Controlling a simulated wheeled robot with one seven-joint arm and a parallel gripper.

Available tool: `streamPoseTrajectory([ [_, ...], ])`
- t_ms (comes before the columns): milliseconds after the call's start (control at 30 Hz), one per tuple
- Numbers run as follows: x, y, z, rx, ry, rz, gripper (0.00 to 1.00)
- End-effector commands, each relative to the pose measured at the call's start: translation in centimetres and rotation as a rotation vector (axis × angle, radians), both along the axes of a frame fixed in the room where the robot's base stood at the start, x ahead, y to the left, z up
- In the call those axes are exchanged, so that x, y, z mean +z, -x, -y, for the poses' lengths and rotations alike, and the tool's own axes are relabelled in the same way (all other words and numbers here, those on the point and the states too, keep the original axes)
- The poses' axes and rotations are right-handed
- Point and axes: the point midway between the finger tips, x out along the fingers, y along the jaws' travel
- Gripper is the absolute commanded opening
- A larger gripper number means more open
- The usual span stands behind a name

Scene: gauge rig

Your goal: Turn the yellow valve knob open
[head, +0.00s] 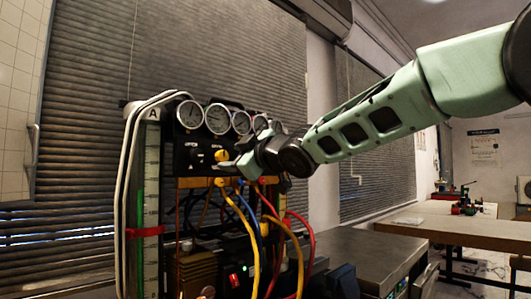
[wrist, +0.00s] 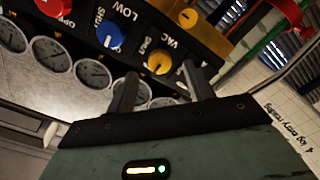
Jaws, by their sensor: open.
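A yellow knob (wrist: 158,62) on the black panel shows in the wrist view, in a row with a blue and a red knob. In the head view my gripper (head: 226,167) is at the panel front, beside a yellow knob (head: 222,156); my wrist hides the panel's right part.
Round gauges (head: 216,117) line the panel's top. The blue knob (wrist: 110,36) and red knob (wrist: 48,5) are close by. Yellow, blue and red hoses (head: 254,250) hang below. A tall scale tube (head: 150,210) stands left. A wooden table (head: 460,230) is at right.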

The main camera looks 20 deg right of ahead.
Motion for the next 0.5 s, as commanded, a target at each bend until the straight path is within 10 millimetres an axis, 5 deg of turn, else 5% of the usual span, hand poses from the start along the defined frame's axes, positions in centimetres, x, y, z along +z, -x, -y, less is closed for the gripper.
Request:
streamPoseTrajectory([
  [400, 0.5, 9.7, 3.1, -0.002, -0.002, 0.002, 0.52],
  [500, 0.5, 10.1, 3.2, 0.008, -0.001, -0.009, 0.52],
])
